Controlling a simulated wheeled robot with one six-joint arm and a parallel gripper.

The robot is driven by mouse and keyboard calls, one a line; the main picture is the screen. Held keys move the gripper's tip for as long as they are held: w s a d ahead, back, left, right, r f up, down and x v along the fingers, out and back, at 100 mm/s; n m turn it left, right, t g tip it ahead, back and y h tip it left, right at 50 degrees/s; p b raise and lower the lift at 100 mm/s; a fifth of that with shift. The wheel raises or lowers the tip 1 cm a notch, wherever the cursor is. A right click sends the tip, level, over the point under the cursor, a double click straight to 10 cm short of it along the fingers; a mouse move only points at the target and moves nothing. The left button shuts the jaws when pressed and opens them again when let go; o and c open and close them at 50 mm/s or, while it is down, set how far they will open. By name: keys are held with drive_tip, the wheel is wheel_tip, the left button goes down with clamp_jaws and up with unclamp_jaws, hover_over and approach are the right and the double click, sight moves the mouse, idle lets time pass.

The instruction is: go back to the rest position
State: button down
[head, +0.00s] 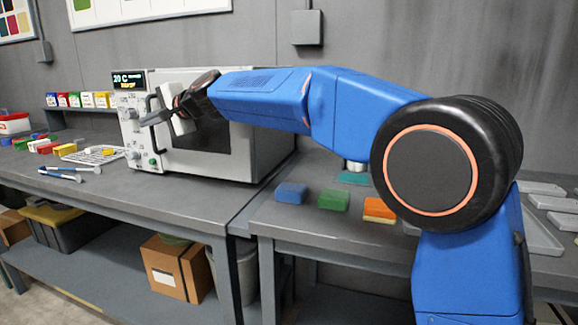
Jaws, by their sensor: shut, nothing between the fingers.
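My gripper (160,117) is at the end of my blue arm, in front of the oven (240,159) on the left bench. Its fingers are shut with nothing seen between them. The gripper is close to the oven's door handle and control panel; I cannot tell if it touches them. The oven door looks closed, and the display reads 20 C. My arm hides part of the oven's front and top.
On the left bench (120,190) lie colored blocks, a white rack (92,155) and blue-handled tongs (58,175). Blue (291,193), green (333,200) and orange (379,209) blocks sit on the right bench. A cardboard box (172,270) stands on the lower shelf.

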drive_tip(key=shift+d, duration=0.1)
drive_tip(key=v, duration=1.7)
drive_tip(key=x, duration=1.7)
drive_tip(key=s+d, duration=0.2)
drive_tip(key=s, duration=0.7)
drive_tip(key=s+d, duration=0.3)
drive_tip(key=s, duration=0.6)
drive_tip(key=shift+s+n+g, duration=0.3)
drive_tip(key=shift+s, duration=0.05)
drive_tip(key=shift+d, duration=0.15)
